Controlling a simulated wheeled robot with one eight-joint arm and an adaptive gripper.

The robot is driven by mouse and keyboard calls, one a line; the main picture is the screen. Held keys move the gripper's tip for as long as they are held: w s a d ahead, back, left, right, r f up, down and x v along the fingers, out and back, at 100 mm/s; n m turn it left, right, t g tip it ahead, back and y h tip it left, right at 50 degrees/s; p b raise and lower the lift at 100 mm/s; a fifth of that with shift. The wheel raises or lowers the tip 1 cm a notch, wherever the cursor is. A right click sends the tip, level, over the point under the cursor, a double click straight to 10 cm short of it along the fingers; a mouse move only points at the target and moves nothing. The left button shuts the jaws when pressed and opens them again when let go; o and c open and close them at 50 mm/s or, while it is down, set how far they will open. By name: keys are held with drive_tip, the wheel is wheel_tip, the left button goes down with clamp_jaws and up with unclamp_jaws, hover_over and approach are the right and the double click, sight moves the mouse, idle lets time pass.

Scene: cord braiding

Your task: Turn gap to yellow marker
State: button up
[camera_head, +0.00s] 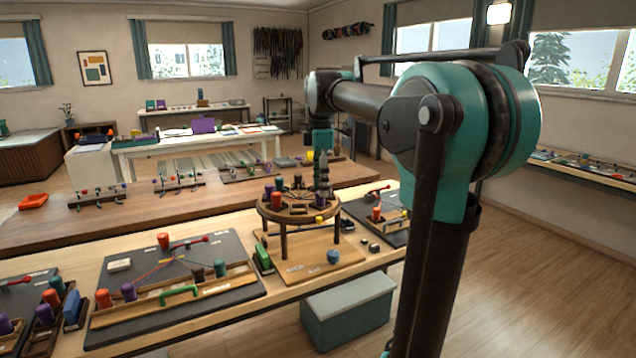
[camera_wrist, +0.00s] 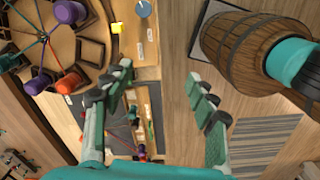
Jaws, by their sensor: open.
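The round wooden braiding stand (camera_head: 289,211) stands on a board on the front table. Its disc carries several coloured bobbins, with cords meeting near the middle. My gripper (camera_head: 322,183) appears at the disc's right side in the head view. In the wrist view my gripper (camera_wrist: 165,90) is open and empty, beside the disc. I cannot tell which gap is meant.
A blue knob (camera_head: 333,256) sits on the stand's board. Dark work mats (camera_head: 220,260) with bobbins flank the stand. A pale-lidded box (camera_head: 347,305) is below the table edge. A barrel-like wooden thing (camera_wrist: 245,50) fills the wrist view's upper right. The floor at right is clear.

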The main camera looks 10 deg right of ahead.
drive_tip(key=shift+s+a+r+n, duration=0.1)
drive_tip(key=shift+r+n, duration=0.05)
drive_tip(key=shift+n, duration=0.55)
drive_tip(key=shift+s+a+r+n, duration=0.1)
drive_tip(key=shift+r+n, duration=0.05)
drive_tip(key=shift+n, duration=0.55)
